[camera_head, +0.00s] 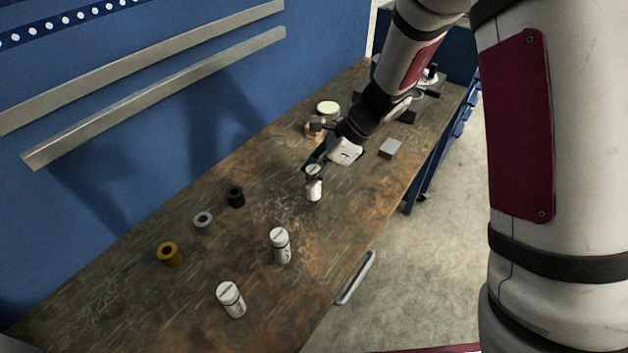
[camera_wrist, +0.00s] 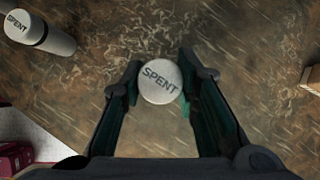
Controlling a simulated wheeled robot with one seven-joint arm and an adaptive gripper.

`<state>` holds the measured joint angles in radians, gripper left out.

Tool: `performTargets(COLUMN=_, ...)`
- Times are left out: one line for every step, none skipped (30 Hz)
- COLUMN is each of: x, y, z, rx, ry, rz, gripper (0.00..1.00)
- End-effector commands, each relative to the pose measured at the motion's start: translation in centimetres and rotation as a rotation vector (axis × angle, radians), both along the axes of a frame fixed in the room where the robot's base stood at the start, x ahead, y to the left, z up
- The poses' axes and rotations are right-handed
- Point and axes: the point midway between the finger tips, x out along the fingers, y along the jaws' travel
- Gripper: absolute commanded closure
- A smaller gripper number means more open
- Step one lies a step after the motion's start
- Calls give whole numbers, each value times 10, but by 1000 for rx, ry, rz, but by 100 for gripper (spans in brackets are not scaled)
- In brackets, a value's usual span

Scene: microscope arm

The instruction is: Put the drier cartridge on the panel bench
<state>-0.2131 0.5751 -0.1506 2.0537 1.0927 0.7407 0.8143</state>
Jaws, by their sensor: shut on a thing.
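My gripper (camera_head: 315,167) is shut on a white drier cartridge (camera_head: 314,189), which is upright at the middle of the wooden bench (camera_head: 130,300). In the wrist view the cartridge's round top (camera_wrist: 160,82) reads "SPENT", with a dark green finger on either side. I cannot tell whether its base touches the bench. Two more white cartridges, a nearer one (camera_head: 231,300) and a middle one (camera_head: 280,246), stand apart on the bench. One of them shows at the upper left of the wrist view (camera_wrist: 38,32), also marked "SPENT".
A brass ring (camera_head: 169,254), a grey ring (camera_head: 203,219) and a black ring (camera_head: 236,197) lie toward the blue wall. A grey block (camera_head: 390,148) and a pale-topped round container (camera_head: 327,109) are farther back. The bench's near left is clear.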

Motion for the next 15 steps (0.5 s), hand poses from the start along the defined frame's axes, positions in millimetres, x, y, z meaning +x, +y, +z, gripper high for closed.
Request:
performTargets(x=-3, y=0, z=-10, rx=0, ry=8, rz=0, gripper=100)
performTargets(x=-3, y=0, z=-15, rx=0, ry=9, rz=0, gripper=100)
performTargets(x=-2, y=0, z=-21, rx=0, ry=7, rz=0, gripper=100)
performTargets(x=-2, y=0, z=-24, rx=-1, ry=6, rz=-1, gripper=100)
performTargets(x=-2, y=0, z=-26, rx=-1, ry=5, rz=0, gripper=100)
performTargets(x=-2, y=0, z=-27, rx=-1, ry=4, rz=0, gripper=100)
performTargets(x=-2, y=0, z=-28, rx=-1, ry=3, rz=1, gripper=100)
performTargets(x=-2, y=0, z=-27, rx=0, ry=2, rz=0, gripper=100)
performTargets(x=-2, y=0, z=-27, rx=0, ry=2, rz=1, gripper=100)
performTargets(x=-2, y=0, z=-27, rx=0, ry=2, rz=1, gripper=100)
performTargets(x=-2, y=0, z=-27, rx=0, ry=2, rz=1, gripper=100)
performTargets(x=-2, y=0, z=-27, rx=0, ry=2, rz=1, gripper=100)
performTargets(x=-2, y=0, z=-28, rx=0, ry=2, rz=1, gripper=100)
performTargets(x=-1, y=0, z=-28, rx=0, ry=2, rz=0, gripper=100)
performTargets(x=-1, y=0, z=-29, rx=0, ry=3, rz=1, gripper=100)
